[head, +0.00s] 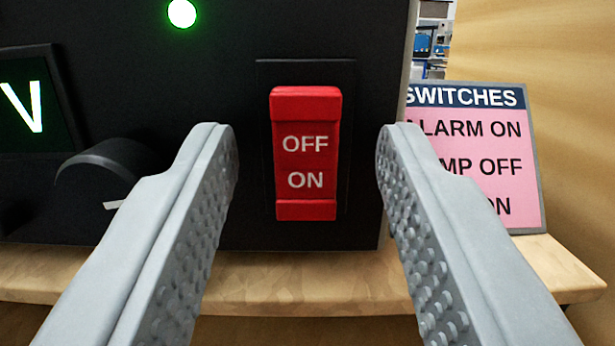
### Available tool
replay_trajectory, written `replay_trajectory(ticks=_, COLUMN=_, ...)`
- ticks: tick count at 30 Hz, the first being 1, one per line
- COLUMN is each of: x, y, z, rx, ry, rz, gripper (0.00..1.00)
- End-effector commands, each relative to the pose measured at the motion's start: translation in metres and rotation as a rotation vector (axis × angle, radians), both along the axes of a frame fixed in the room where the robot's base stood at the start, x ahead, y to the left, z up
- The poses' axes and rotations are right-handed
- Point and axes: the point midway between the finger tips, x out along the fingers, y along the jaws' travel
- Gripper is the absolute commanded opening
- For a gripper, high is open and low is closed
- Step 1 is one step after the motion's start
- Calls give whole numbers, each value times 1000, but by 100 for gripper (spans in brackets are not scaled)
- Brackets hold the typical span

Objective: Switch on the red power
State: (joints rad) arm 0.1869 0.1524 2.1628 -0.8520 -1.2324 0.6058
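The red power switch (306,154) is a rocker on the black front panel (235,60), marked OFF above and ON below. Its narrow end faces show at the top and the bottom. I cannot tell for sure which half is pressed in. A round green light (182,13) glows on the panel up and to the left of it. My gripper (306,145) is open and empty. One finger stands to the left of the switch and one to the right, both apart from it.
A dark knob (115,170) and a screen showing a V (25,105) are at the left. A pink sign headed SWITCHES (490,180) stands at the right, partly hidden by my finger. The wooden shelf (300,280) runs below the panel.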

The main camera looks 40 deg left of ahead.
Motion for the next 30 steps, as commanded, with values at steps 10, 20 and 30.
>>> replay_trajectory(ticks=10, x=0, y=0, z=60, rx=-1, ry=-3, rz=1, gripper=40)
replay_trajectory(ticks=20, x=0, y=0, z=76, rx=1, ry=-1, rz=0, gripper=40)
replay_trajectory(ticks=30, x=-7, y=-8, z=73, rx=-9, ry=7, rz=-2, gripper=40)
